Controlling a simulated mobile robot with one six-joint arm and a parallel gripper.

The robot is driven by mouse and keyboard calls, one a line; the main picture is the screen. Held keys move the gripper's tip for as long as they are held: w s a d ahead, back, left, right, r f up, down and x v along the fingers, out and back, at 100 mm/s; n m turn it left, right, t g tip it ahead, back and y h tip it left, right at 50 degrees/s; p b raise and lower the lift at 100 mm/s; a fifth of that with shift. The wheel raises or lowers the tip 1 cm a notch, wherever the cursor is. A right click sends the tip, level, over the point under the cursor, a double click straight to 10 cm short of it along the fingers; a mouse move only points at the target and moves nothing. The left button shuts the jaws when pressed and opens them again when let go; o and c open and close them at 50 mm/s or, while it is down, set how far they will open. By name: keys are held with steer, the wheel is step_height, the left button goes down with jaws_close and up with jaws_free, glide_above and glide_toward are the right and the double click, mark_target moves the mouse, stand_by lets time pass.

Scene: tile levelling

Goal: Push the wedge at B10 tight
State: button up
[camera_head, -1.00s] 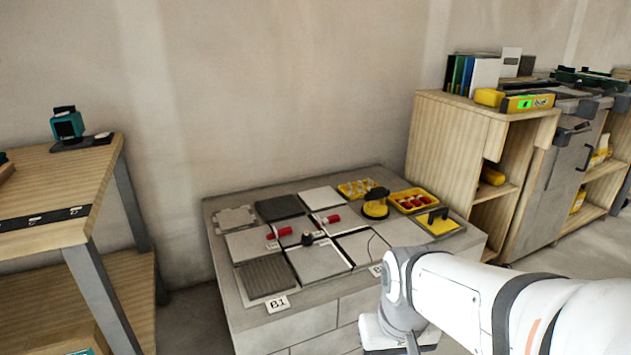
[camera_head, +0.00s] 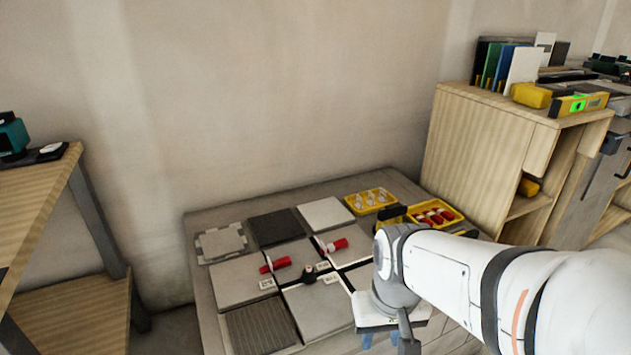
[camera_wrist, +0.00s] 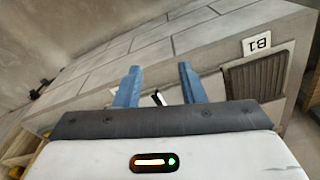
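Two red wedges, one left (camera_head: 275,264) and one right (camera_head: 333,246), lie at joints between the tiles on the grey block in the head view. Small white labels (camera_head: 267,283) sit near them, too small to read for certain, so I cannot tell which wedge is at B10. A dark round knob (camera_head: 309,271) stands between the wedges. My gripper (camera_wrist: 159,84) shows two blue fingers well apart in the wrist view, with nothing held between them. In the head view it is low at the block's front right, largely hidden by my wrist. No wedge is recognisable in the wrist view.
Yellow trays of pale clips (camera_head: 371,200) and red wedges (camera_head: 435,215) sit at the block's back right. A dark ribbed tile (camera_head: 262,328) lies front left; the B1 label (camera_wrist: 256,45) shows in the wrist view. A wooden shelf (camera_head: 470,135) stands right, a bench (camera_head: 35,205) left.

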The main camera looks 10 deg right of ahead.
steer(key=shift+o, duration=0.8)
steer(key=shift+w+r, duration=0.1)
steer(key=w+r+n+p, duration=0.5)
steer(key=w+p, duration=0.1)
steer(key=w, duration=0.4)
steer(key=n+g+p, duration=0.1)
steer(key=n+p, duration=1.6)
glide_above(340, 242)
step_height(340, 242, down, 8)
steer(key=shift+s, duration=0.1)
steer(key=shift+f+b, duration=0.7)
steer(key=shift+f, duration=3.25)
steer(key=shift+c, duration=0.4)
steer(key=c, duration=0.9)
